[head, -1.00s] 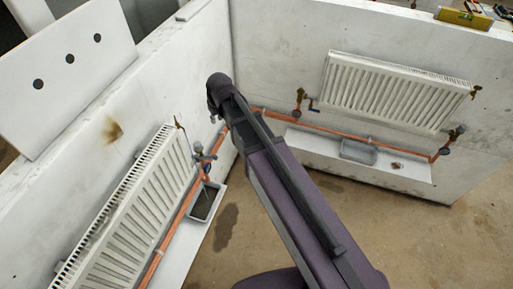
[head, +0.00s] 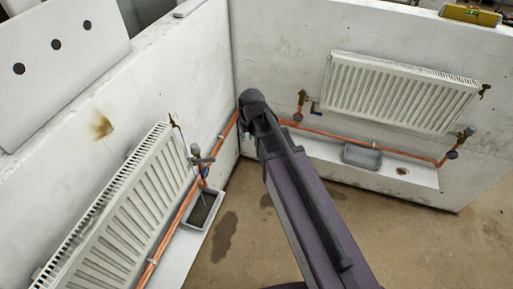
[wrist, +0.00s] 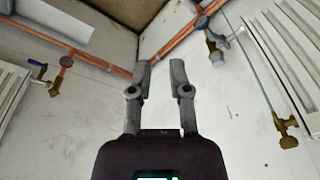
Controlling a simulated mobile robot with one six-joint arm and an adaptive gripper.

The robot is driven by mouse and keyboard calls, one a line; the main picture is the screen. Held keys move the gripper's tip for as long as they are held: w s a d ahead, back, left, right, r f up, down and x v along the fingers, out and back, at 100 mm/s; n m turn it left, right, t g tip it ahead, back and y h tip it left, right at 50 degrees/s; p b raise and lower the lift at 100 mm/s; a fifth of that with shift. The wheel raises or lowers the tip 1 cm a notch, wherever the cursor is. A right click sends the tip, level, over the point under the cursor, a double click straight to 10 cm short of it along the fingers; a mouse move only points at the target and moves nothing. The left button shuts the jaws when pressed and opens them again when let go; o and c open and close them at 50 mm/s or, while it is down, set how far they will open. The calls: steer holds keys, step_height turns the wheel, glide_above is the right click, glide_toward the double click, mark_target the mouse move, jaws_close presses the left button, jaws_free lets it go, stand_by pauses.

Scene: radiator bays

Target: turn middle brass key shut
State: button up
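Three brass keys show in the head view. One (head: 174,120) is at the top corner of the left radiator, one (head: 302,96) is at the left end of the right radiator beside a blue lever (head: 315,106), and one (head: 485,90) is at its right end. In the wrist view, the key by the blue lever (wrist: 55,88) is at left and the left radiator's key (wrist: 287,130) is at right. My gripper (wrist: 160,75) is open and empty, between these two and touching neither. The head view does not show its fingers clearly.
Copper pipes (head: 330,134) run low along both walls. A thin pale line drops from the left radiator's key towards a tray (head: 203,210). A second tray (head: 362,156) lies under the right radiator. The floor (head: 255,225) is clear, with dark wet-looking patches.

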steer(key=shift+m, duration=0.4)
steer(key=shift+s+d+f+b, duration=0.35)
steer(key=shift+d+f+b, duration=0.15)
steer(key=shift+d+f, duration=0.25)
steer(key=shift+s+d+f+b, duration=0.3)
steer(key=shift+d+f+b, duration=0.25)
steer(key=shift+d, duration=0.3)
steer(key=shift+f, duration=0.1)
jaws_close()
steer(key=s+d+f+m+b, duration=0.1)
steer(key=s+d, duration=0.1)
steer(key=d, duration=0.2)
steer(key=s+d+f+m+g+b, duration=0.1)
steer(key=s+d+f+b, duration=0.1)
steer(key=s+d, duration=0.1)
steer(key=s+d+f+m+h+b, duration=0.1)
steer(key=s+d, duration=0.2)
steer(key=d, duration=0.2)
steer(key=shift+d+f+g, duration=0.35)
steer(key=shift+d+g, duration=0.05)
steer(key=shift+s, duration=0.2)
